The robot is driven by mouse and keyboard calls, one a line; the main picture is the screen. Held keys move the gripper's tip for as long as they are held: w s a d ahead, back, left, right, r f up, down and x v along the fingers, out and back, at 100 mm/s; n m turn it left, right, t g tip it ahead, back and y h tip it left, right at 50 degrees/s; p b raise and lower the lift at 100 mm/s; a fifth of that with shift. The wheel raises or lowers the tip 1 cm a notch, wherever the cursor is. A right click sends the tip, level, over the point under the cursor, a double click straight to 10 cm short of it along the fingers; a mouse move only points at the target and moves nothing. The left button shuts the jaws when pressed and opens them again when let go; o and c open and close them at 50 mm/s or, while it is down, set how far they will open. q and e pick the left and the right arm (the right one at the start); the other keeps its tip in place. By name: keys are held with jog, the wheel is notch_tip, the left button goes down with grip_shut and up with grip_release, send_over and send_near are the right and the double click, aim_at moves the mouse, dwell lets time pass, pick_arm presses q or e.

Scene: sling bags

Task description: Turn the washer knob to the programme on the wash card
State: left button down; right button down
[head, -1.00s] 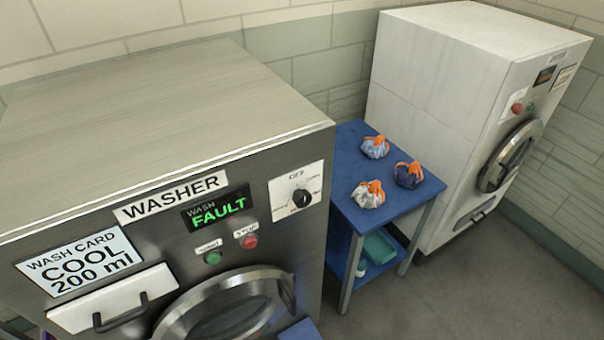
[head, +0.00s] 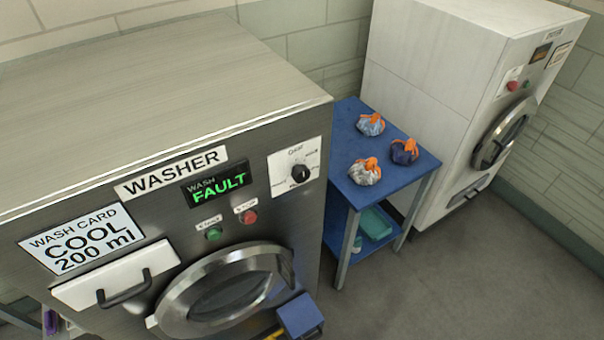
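The washer knob (head: 300,174) is a black dial on a white panel (head: 284,160) at the upper right of the washer front. Its pointer and the small labels around it are too small to read for certain. The wash card (head: 82,239) is a white plate on the left of the washer front and reads COOL, 200 ml. The washer display (head: 217,185) reads WASH FAULT in green. Neither of my grippers is in view, and nothing touches the knob.
A green button (head: 214,233) and a red button (head: 249,217) sit below the display. The round door (head: 226,290) and a white drawer (head: 117,274) are below. A blue object (head: 300,314) stands before the door. A blue table (head: 398,186) with tied bags stands between the washer and a white machine (head: 426,95).

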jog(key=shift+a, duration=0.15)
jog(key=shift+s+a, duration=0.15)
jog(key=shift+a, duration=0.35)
